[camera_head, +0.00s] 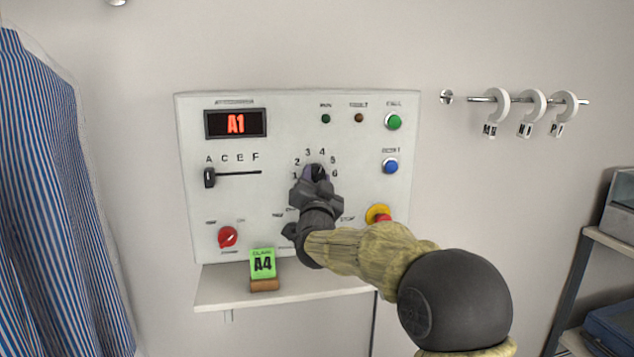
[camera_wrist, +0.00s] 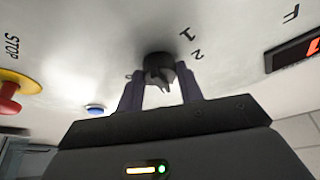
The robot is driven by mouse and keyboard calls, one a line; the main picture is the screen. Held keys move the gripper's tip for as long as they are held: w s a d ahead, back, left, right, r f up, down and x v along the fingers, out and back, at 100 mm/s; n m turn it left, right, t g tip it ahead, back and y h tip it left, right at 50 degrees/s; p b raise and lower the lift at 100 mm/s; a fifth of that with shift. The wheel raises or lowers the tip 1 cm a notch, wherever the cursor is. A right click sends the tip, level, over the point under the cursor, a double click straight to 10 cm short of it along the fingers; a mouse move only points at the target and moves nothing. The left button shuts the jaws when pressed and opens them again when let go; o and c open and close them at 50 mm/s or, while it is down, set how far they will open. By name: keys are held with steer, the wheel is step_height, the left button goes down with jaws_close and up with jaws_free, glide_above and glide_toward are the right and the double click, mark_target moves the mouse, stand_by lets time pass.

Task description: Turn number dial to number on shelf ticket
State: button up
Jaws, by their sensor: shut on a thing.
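The number dial (camera_wrist: 160,74) is a dark knob on the white control panel (camera_head: 290,105). Around it in the head view are the numbers 1 to 6, and my gripper hides most of the knob. My gripper (camera_head: 316,176) is at the dial; in the wrist view its two fingers (camera_wrist: 160,92) stand on either side of the knob, shut on it. The green shelf ticket (camera_head: 263,264) reads A4 and stands in a brown holder on the shelf (camera_head: 215,292) below the panel. The dial's pointer direction is hard to tell.
A letter slider (camera_head: 209,177) sits at A. A red knob (camera_head: 228,237), green button (camera_head: 393,122), blue button (camera_head: 390,166) and red-yellow stop button (camera_head: 379,215) are on the panel. Striped garments (camera_head: 50,190) hang left; a rail with rings (camera_head: 532,104) is right.

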steer(key=shift+f, duration=0.1)
steer(key=o, duration=1)
steer(key=b+v, duration=0.2)
steer(key=v, duration=1.5)
steer(key=shift+s, duration=0.15)
